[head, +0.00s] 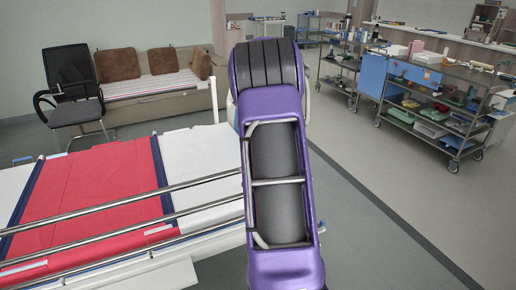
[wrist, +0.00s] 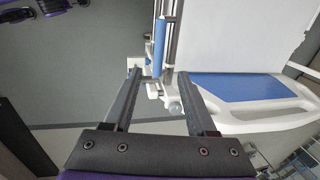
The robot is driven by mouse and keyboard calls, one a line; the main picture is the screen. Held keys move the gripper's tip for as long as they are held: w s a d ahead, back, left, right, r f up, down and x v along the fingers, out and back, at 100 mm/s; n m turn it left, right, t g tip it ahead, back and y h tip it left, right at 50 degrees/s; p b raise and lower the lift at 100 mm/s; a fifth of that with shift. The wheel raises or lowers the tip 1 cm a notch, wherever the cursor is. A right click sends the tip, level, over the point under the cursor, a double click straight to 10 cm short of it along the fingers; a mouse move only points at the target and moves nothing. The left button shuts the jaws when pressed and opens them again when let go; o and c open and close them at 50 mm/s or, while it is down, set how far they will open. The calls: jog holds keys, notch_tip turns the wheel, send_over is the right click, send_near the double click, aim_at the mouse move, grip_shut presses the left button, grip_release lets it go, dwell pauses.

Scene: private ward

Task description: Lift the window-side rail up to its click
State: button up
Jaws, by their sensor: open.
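A bed rail of silver bars (head: 190,185) runs along the near side of the bed in the head view; my purple arm hides its right end. I cannot tell from the picture whether this is the window-side rail. In the wrist view, silver bars with a blue sleeve (wrist: 159,45) run away from me beside the white mattress. My gripper (wrist: 160,74) is open, its two dark fingers on either side of the rail's near end, with a white bracket and a round knob between them. No contact is visible. The head view does not show my fingers.
The bed has a red sheet (head: 95,180). The white end board with a blue panel (wrist: 235,88) is close to my right finger. A chair (head: 72,85) and a sofa (head: 150,85) stand behind the bed. Trolleys (head: 440,100) stand at the right; the floor before them is clear.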

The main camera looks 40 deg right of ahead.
jog(key=r, duration=0.2)
jog(key=s+r, duration=0.1)
jog(key=r, duration=0.2)
jog(key=shift+a+r, duration=0.1)
jog(key=shift+r, duration=0.05)
jog(key=shift+a, duration=0.1)
